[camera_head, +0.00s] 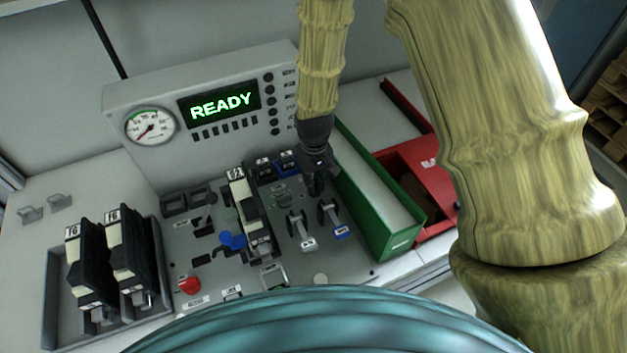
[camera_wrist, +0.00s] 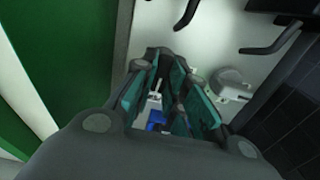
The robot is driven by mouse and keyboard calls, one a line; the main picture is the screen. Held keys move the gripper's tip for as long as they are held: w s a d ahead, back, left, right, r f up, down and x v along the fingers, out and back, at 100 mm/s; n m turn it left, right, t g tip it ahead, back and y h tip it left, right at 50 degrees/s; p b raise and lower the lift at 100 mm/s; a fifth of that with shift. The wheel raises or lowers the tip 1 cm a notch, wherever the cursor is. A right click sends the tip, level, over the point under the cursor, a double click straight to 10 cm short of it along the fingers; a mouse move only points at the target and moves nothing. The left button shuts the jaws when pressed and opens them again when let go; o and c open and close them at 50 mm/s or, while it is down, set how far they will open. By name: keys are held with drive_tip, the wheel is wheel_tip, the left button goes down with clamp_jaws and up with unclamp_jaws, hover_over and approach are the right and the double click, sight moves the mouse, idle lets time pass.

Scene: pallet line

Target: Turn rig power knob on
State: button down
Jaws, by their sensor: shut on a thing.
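My gripper (camera_head: 317,180) points down at the right part of the grey control panel (camera_head: 180,262), beside the green bin. In the wrist view its two teal-padded fingers (camera_wrist: 168,95) are closed in around a small control, which I take to be the rig power knob. The fingers hide nearly all of this knob in both views, so its turn position cannot be told. A blue label (camera_wrist: 155,118) shows between the fingers in the wrist view. The display (camera_head: 219,104) on the console reads READY in green.
Lever switches (camera_head: 300,230) stand close by on the panel. A tall black module (camera_head: 250,215), a blue knob (camera_head: 232,240) and a red button (camera_head: 190,285) are to the left. The green bin (camera_head: 380,215) and a red box (camera_head: 430,170) are to the right.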

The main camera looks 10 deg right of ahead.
drive_tip(key=shift+s+f, duration=0.15)
drive_tip(key=shift+s, duration=0.05)
drive_tip(key=c, duration=1.4)
unclamp_jaws()
drive_tip(key=shift+w, duration=0.1)
drive_tip(key=shift+c, duration=0.2)
drive_tip(key=shift+w+r, duration=0.1)
drive_tip(key=shift+r, duration=0.1)
wheel_tip(320, 180, up, 12)
drive_tip(key=shift+f, duration=0.15)
